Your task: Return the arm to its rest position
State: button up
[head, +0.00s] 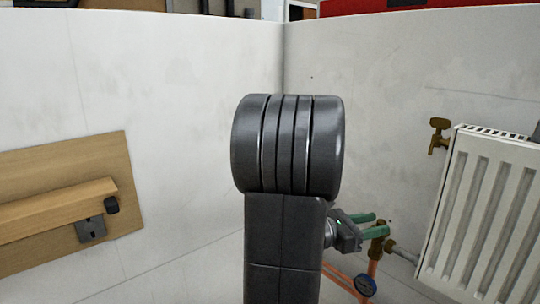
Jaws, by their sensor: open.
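My arm stands upright in the middle of the head view and hides part of the corner behind it. My gripper (371,223) shows to the right of the arm's upright link. Its two green fingers point right and are apart, so it is open. Its fingertips appear close to a brass valve (377,232) at the radiator's lower left. I cannot tell whether they touch the valve. I see nothing held between the fingers.
A white radiator (485,215) hangs on the right wall, with a brass tap (438,135) at its upper left. Copper pipes and a round gauge (365,285) are low beside it. A wooden board with a ledge (60,205) is on the left wall.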

aim_at(382, 221)
jog(key=shift+x, duration=1.2)
jog(key=shift+w+d+r, duration=0.1)
jog(key=shift+w+d, duration=0.05)
jog(key=shift+d, duration=0.15)
jog(key=shift+m+g, duration=0.6)
jog(key=shift+g, duration=0.3)
jog(key=m+g, duration=0.1)
jog(key=g, duration=0.1)
jog(key=m+g, duration=0.1)
jog(key=g, duration=0.1)
jog(key=shift+f+m, duration=0.2)
jog(key=shift+m, duration=0.2)
jog(key=shift+a+g, duration=0.25)
jog(key=shift+g, duration=0.25)
jog(key=w+a+p, duration=0.1)
jog(key=a, duration=0.9)
jog(key=shift+w+p, duration=0.25)
jog(key=shift+p, duration=0.1)
jog(key=shift+a+r, duration=0.1)
jog(key=shift+r, duration=0.05)
